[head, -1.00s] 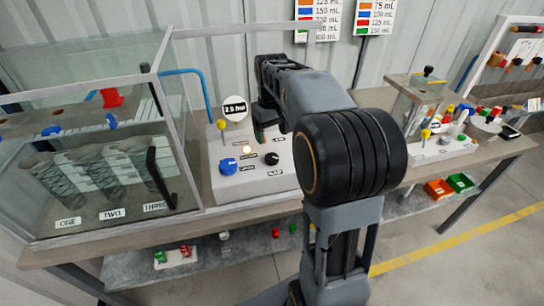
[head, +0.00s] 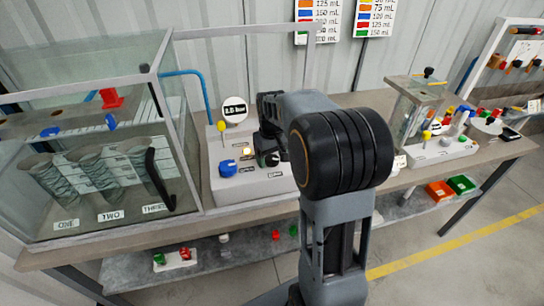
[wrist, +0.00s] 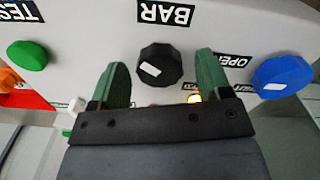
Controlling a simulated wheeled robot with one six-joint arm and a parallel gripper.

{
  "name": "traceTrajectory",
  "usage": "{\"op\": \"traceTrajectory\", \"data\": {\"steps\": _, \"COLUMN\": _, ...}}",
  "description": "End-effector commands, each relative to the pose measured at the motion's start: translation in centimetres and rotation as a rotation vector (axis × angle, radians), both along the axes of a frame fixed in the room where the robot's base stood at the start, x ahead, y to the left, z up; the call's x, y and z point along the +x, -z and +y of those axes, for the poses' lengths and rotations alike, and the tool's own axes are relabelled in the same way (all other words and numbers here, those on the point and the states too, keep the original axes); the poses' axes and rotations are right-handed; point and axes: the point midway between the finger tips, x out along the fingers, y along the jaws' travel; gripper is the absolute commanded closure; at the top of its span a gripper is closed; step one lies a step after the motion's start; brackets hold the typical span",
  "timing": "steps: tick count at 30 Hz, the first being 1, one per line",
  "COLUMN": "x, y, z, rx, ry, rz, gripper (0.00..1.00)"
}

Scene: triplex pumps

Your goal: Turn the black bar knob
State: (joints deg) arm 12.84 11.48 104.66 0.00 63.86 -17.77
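The black bar knob (wrist: 160,66) sits on the sloped face of a white control box (head: 245,186), under an upside-down "BAR" label (wrist: 165,13) in the wrist view. My gripper (wrist: 161,62) is open, with one green finger on each side of the knob. Gaps show between the fingers and the knob, so I see no grip. In the head view the knob (head: 272,160) is partly hidden by my gripper and arm. A round white gauge (head: 235,109) stands on the box; its reading is blurred.
A blue knob (wrist: 283,76) lies right of my gripper and a green button (wrist: 27,55) left in the wrist view. A lit yellow lamp (wrist: 194,98) is near the right finger. A yellow-topped lever (head: 221,127) stands on the box. A glass tank (head: 100,130) stands to the left.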

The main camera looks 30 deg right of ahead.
Motion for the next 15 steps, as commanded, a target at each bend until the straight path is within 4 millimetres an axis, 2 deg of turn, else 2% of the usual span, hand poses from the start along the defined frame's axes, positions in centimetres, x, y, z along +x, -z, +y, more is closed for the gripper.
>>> {"op": "traceTrajectory", "data": {"steps": 2, "x": 0.0, "y": -0.01, "z": 0.0, "rx": 0.0, "ry": 0.0, "rz": 0.0, "gripper": 0.35}}
{"op": "traceTrajectory", "data": {"steps": 15, "x": 0.0, "y": -0.02, "z": 0.01, "rx": 0.0, "ry": 0.0, "rz": 0.0, "gripper": 0.78}}
